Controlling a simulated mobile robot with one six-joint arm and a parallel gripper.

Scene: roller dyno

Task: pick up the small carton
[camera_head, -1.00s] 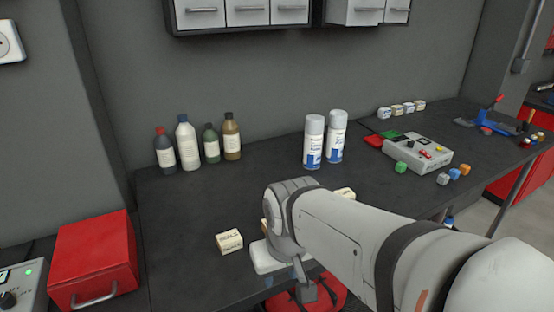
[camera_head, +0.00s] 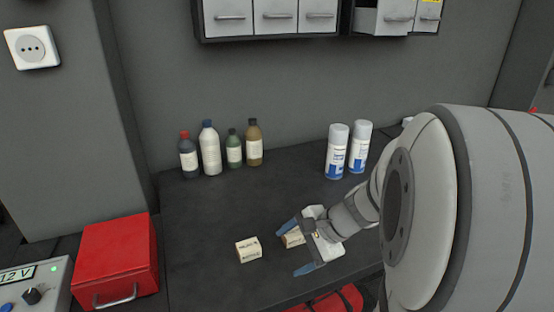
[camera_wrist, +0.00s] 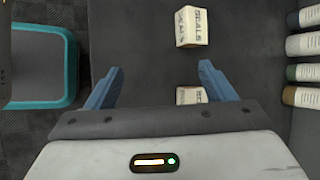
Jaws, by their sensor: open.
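Two small cream cartons stand on the dark bench top. One carton, with dark lettering (camera_head: 248,250), is left of my gripper; in the wrist view it appears ahead of the fingers, lettered "SEALS" (camera_wrist: 192,28). The other carton (camera_head: 291,239) is partly hidden by my gripper; in the wrist view it (camera_wrist: 188,95) sits between the blue fingers, nearer the right one, with its lower part hidden by the gripper body. My gripper (camera_head: 295,248) is open with its blue fingers spread wide. In the wrist view nothing is held between the fingertips (camera_wrist: 160,70).
Several bottles (camera_head: 210,150) stand at the back of the bench, with two spray cans (camera_head: 337,152) to their right. A red box (camera_head: 117,262) is at the left. Bare bench top lies between the bottles and cartons. A teal-rimmed object (camera_wrist: 73,65) is beyond the bench edge.

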